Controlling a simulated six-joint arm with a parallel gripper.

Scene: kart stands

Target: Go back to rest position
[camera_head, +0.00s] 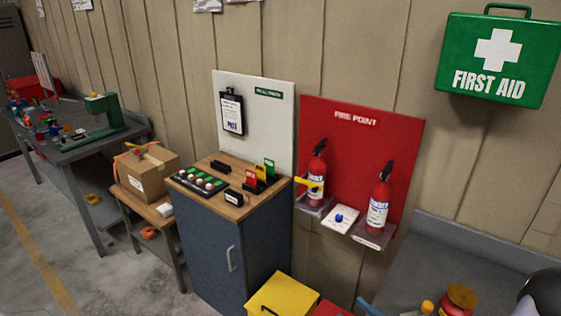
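My gripper does not show in the head view, and I cannot tell whether it is open or shut. A wooden-topped cabinet (225,251) stands in the middle with a white backboard (262,125) behind it.
A cardboard box (147,172) sits on a low bench left of the cabinet. A cluttered workbench (110,140) stands farther left. A yellow box (285,297) is in front. A grey counter (440,270) fills the lower right. The floor (30,235) at left is clear.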

